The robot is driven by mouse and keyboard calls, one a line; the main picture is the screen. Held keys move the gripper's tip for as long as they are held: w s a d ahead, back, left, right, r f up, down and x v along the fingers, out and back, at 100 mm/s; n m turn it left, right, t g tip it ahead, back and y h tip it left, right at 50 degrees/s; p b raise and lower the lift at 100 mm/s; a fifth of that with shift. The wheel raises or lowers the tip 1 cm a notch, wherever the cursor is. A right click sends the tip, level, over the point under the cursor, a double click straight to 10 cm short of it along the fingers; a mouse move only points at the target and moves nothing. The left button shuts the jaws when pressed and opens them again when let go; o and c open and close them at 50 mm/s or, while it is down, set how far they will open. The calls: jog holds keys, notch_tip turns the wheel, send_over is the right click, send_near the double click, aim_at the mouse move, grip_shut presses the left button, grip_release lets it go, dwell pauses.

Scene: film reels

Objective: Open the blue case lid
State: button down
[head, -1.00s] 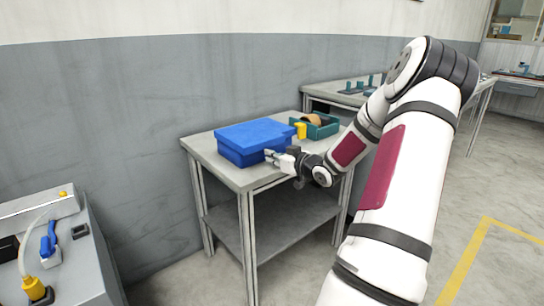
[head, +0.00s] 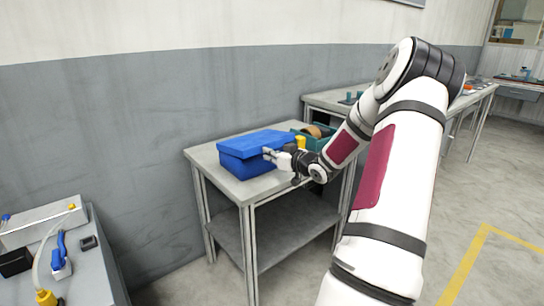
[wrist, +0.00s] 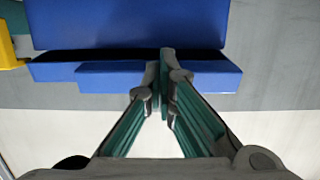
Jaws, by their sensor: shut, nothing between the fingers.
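The blue case (head: 240,168) stands on a small grey table, and its blue lid (head: 254,142) is tilted, its near edge raised a little. In the wrist view, which appears upside down, a dark gap separates the case body (wrist: 120,25) from the lid's edge strip (wrist: 110,75). My gripper (head: 267,153) is at the case's near side. In the wrist view its teal-padded fingers (wrist: 165,55) are shut together, with the tips at the gap by the lid edge. The inside of the case is hidden, and I cannot tell how far the tips reach in.
A yellow object (head: 301,142) and a teal tray (head: 325,142) with a brown reel (head: 312,131) stand right of the case. The grey table (head: 215,165) has free room left of the case. A bench (head: 92,265) with a yellow-tipped cable is at lower left.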

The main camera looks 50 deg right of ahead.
aim_at(262, 144)
jog(key=shift+w+r, duration=0.1)
jog(key=shift+r, duration=0.2)
jog(key=w+r+p, duration=0.1)
jog(key=r+p, duration=0.1)
jog(key=w+r+p, duration=0.1)
jog(key=r, duration=0.1)
jog(key=shift+w+d+p, duration=0.3)
jog(key=shift+w+d, duration=0.05)
dwell(0.4)
jog(key=shift+w+d+r+p, duration=0.1)
jog(key=shift+w+r+p, duration=0.35)
jog(key=shift+w+r, duration=0.15)
jog(key=shift+w+d+r+p, duration=0.15)
jog(key=shift+w+r+p, duration=0.3)
jog(key=shift+w, duration=0.1)
jog(key=shift+w+d+r+p, duration=0.15)
jog(key=shift+w+r+p, duration=0.2)
jog(key=shift+w+r, duration=0.15)
jog(key=shift+w, duration=0.15)
